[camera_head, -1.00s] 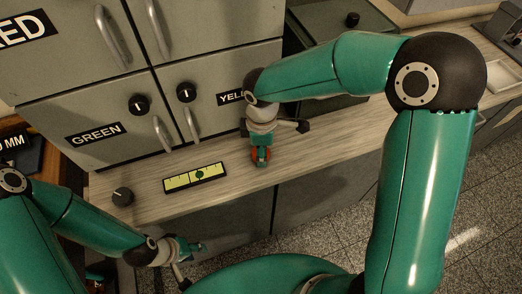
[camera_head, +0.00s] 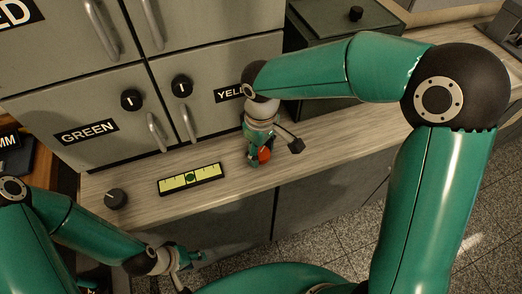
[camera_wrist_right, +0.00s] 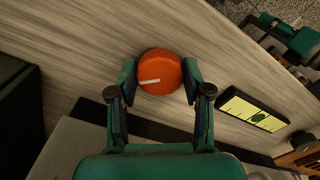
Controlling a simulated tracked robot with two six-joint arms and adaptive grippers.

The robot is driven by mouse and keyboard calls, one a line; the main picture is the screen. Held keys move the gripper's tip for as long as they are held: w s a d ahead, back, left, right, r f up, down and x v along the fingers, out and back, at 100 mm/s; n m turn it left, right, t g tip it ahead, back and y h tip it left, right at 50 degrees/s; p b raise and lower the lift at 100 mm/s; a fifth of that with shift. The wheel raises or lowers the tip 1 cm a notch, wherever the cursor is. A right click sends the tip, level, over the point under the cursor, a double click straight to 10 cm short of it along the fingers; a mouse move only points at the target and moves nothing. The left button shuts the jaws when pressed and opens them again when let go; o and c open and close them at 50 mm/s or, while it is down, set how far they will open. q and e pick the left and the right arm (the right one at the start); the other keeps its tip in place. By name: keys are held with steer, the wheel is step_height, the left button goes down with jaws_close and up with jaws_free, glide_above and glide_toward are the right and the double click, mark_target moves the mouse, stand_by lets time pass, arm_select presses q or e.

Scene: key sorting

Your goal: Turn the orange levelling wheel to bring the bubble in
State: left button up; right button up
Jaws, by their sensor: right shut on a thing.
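The orange levelling wheel (camera_wrist_right: 160,73) stands on the counter, with a white mark pointing left in the right wrist view. It also shows in the head view (camera_head: 264,155), partly hidden by my right gripper (camera_head: 257,153). The right gripper's fingers are shut on the wheel from both sides. The level (camera_head: 175,185) is a black-framed yellow-green strip left of the wheel. Its dark green bubble (camera_head: 190,177) sits near the middle of the strip; it also shows in the right wrist view (camera_wrist_right: 258,117). My left gripper (camera_head: 193,257) hangs in front of the counter, its finger opening unclear.
A dark knob (camera_head: 116,198) stands on the counter (camera_head: 225,189) left of the level. Grey cabinets labelled GREEN (camera_head: 86,132) and YELLOW, the latter partly covered, rise behind. A dark green box (camera_head: 335,45) is at the back right. The counter between level and wheel is clear.

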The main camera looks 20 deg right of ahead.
mark_target(261, 152)
steer(key=shift+w+r, duration=0.1)
stand_by(0.3)
steer(key=o, duration=1.2)
steer(key=shift+c, duration=0.2)
step_height(261, 152, up, 12)
